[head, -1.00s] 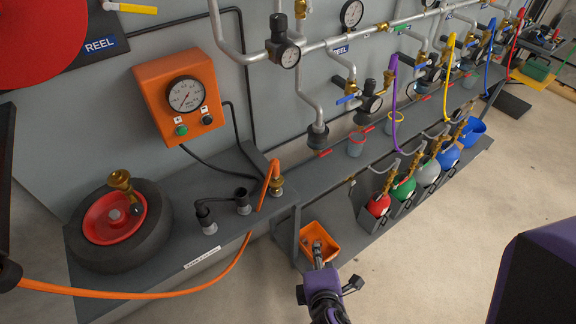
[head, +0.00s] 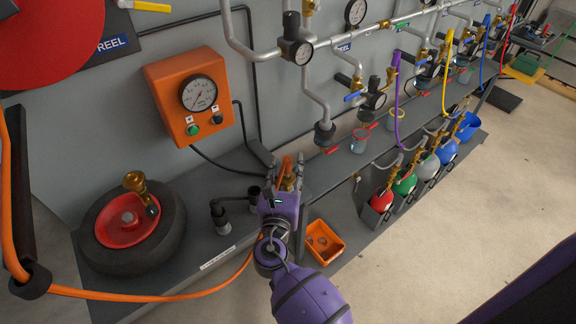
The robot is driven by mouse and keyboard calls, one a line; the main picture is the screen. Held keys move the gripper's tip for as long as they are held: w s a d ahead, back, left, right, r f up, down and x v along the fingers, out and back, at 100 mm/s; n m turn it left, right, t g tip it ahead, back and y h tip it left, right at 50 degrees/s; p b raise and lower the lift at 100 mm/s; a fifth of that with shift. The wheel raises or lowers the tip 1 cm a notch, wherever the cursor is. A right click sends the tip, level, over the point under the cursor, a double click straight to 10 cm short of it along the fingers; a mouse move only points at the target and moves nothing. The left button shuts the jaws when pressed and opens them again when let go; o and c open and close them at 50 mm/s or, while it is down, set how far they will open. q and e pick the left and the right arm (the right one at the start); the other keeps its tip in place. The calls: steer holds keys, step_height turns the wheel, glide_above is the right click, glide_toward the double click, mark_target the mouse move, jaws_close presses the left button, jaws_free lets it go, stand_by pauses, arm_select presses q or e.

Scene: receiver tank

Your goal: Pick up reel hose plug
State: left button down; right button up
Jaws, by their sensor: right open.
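The orange reel hose (head: 160,296) runs from the left along the front of the grey bench and rises to its brass-coloured plug end (head: 288,183), at the bench's right end. My right gripper (head: 289,172) is open, with its two fingers on either side of the plug end and the orange hose end. The gripper hides much of the plug, and I cannot tell whether the fingers touch it. My left gripper is not in view.
Dark capped fittings (head: 220,220) stand on the bench just left of my right gripper. An orange gauge box (head: 190,95) is on the wall behind. A wheel with a red hub (head: 130,228) lies at left. An orange bin (head: 324,242) sits lower right.

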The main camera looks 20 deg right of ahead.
steer(key=shift+w+d, duration=0.2)
steer(key=shift+w, duration=0.35)
steer(key=shift+w+d+f, duration=0.1)
steer(key=shift+w, duration=0.1)
steer(key=shift+s, duration=0.1)
steer(key=shift+c, duration=0.6)
jaws_close()
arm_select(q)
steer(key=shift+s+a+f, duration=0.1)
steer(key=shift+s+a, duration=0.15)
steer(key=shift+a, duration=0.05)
